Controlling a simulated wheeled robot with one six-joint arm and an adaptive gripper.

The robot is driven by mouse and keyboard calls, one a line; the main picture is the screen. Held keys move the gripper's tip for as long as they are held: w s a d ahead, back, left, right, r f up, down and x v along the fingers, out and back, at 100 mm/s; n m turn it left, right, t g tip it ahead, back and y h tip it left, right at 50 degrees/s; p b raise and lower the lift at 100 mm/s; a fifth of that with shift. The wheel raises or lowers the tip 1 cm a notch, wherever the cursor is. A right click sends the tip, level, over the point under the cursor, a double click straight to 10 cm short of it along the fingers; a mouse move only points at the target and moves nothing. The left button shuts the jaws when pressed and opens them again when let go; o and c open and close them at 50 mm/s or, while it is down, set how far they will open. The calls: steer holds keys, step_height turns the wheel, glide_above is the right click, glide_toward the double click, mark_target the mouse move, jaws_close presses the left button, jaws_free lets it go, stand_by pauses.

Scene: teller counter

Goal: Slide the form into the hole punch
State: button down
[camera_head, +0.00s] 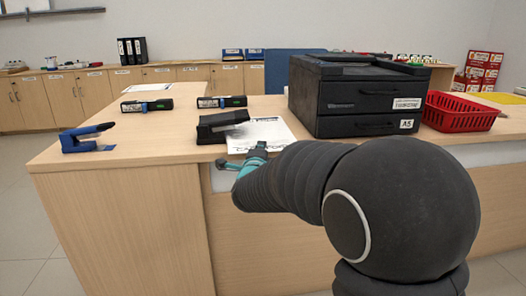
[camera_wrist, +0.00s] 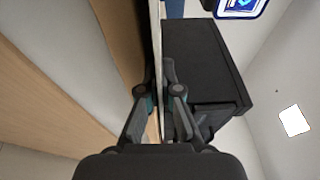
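The white form (camera_head: 270,132) lies on the counter, and its near end reaches the front edge. The black hole punch (camera_head: 220,127) stands at the form's left side. I cannot tell whether the form's edge is inside its slot. My gripper (camera_head: 247,160), with teal parts, is low at the counter's front edge, at the form's near end. In the wrist view my gripper's fingers (camera_wrist: 160,75) are close together on either side of a thin pale sheet seen edge-on, which looks like the form. The contact itself is partly hidden by the fingers.
A black drawer unit (camera_head: 352,98) stands right of the form, with a red basket (camera_head: 461,111) beyond it. A blue stapler (camera_head: 87,138) is at the left. Two dark flat items (camera_head: 147,105) (camera_head: 222,101) lie behind.

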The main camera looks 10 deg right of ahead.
steer(key=shift+f, duration=0.85)
steer(key=c, duration=1.2)
jaws_free()
steer(key=shift+c, duration=0.2)
steer(key=shift+r, duration=0.4)
